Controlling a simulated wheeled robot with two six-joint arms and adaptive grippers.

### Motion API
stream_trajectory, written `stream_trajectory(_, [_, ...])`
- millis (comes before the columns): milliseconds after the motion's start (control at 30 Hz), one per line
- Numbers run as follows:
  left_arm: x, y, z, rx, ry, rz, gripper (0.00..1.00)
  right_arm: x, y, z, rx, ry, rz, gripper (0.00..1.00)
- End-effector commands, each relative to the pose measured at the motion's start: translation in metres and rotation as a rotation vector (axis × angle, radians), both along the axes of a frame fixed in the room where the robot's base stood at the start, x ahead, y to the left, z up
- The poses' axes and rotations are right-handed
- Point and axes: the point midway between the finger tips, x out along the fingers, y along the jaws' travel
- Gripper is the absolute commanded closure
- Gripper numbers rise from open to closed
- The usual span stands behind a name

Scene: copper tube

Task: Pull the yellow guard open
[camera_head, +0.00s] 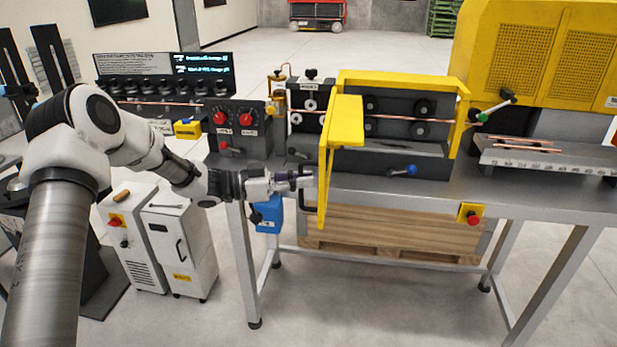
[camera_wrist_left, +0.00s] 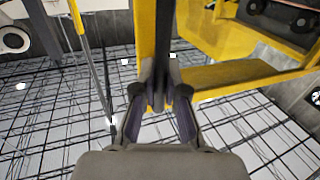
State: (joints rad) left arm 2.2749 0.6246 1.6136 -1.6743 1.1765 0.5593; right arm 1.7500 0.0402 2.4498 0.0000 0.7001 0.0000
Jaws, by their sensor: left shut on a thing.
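The yellow guard (camera_head: 343,125) stands swung out toward the front of the machine, at an angle to the yellow frame (camera_head: 395,82). Dark rollers (camera_head: 423,107) show behind it. My left gripper (camera_head: 306,181) is at the guard's near left edge, low down, beside a dark handle (camera_head: 312,209). In the left wrist view, the fingers (camera_wrist_left: 160,95) are closed together on a dark upright bar in front of the yellow guard panel (camera_wrist_left: 146,35). My right gripper is not in view.
The grey bench (camera_head: 550,200) runs along the front, with a red stop button (camera_head: 473,217) below its edge. A blue-handled lever (camera_head: 404,170) sits right of the guard. White cabinets (camera_head: 180,245) stand on the floor at left.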

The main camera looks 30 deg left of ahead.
Motion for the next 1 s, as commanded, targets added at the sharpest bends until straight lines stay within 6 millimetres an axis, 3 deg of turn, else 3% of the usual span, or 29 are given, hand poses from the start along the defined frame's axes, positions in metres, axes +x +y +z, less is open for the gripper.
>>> stream_trajectory(433, [0.000, 0.003, -0.001, 0.000, 0.002, 0.000, 1.00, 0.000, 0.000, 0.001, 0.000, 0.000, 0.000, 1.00])
stream_trajectory(500, [0.000, 0.003, -0.001, 0.000, 0.002, 0.000, 0.68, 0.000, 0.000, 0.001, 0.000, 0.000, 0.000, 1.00])
stream_trajectory(533, [0.000, 0.003, -0.001, 0.000, 0.001, 0.000, 0.63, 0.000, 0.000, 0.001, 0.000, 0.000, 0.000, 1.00])
stream_trajectory(867, [-0.001, 0.005, 0.000, -0.001, -0.001, 0.002, 0.63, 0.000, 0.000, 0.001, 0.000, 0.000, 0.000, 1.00])
stream_trajectory(1000, [-0.012, 0.020, 0.000, -0.004, 0.000, 0.005, 0.63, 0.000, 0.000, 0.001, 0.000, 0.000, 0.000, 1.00])
